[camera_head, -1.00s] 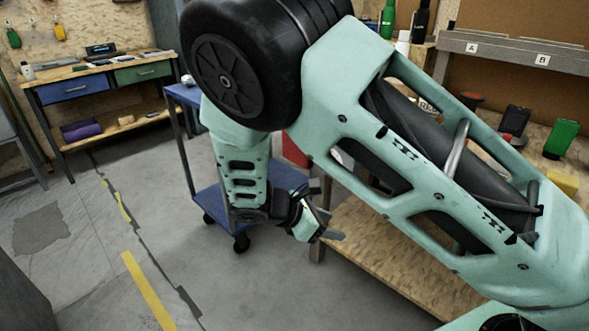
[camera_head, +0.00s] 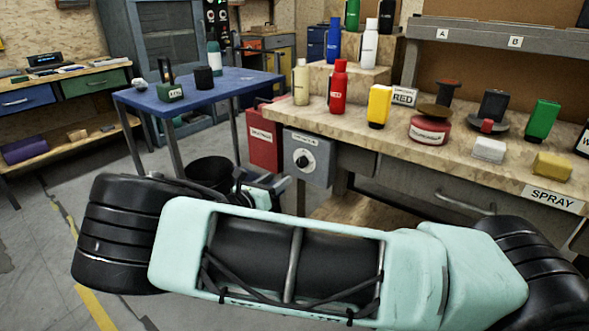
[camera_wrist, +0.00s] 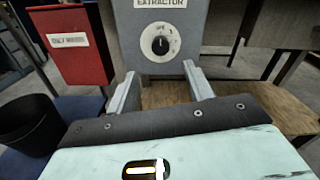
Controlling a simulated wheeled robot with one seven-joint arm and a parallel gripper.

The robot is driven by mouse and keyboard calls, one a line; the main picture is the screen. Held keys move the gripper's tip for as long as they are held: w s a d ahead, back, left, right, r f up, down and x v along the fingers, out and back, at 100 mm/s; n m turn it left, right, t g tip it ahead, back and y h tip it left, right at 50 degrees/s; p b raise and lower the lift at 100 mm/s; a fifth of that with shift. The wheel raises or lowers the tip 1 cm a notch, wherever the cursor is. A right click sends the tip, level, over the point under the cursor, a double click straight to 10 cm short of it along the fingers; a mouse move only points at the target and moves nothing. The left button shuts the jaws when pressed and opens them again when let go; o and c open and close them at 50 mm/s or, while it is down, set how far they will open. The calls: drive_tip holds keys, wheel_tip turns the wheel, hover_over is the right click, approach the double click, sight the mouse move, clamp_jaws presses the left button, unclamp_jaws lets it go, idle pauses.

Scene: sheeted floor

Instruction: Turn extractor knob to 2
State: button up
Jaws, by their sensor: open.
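The extractor box (camera_wrist: 185,22) is a grey panel labelled EXTRACTOR, hanging under the workbench's front edge. Its round black knob (camera_wrist: 160,45) sits on a white dial, with its pointer mark about upright; the dial marks are too small to read. The box (camera_head: 318,172) and knob (camera_head: 302,160) also show in the head view. My gripper (camera_wrist: 161,88) is open and empty, its two fingers spread below and either side of the knob in the wrist view, apart from it. In the head view my arm hides most of the gripper.
A red labelled bin (camera_head: 264,140) hangs left of the box. A black bucket (camera_head: 211,172) and blue cart (camera_head: 200,92) stand further left. The workbench (camera_head: 375,143) carries several bottles, tins and blocks. Space in front of the knob looks clear.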

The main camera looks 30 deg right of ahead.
sight(300, 164)
drive_tip(key=x, duration=0.9)
drive_tip(key=shift+d+b, duration=0.25)
drive_tip(key=shift+b, duration=0.15)
drive_tip(key=c, duration=1)
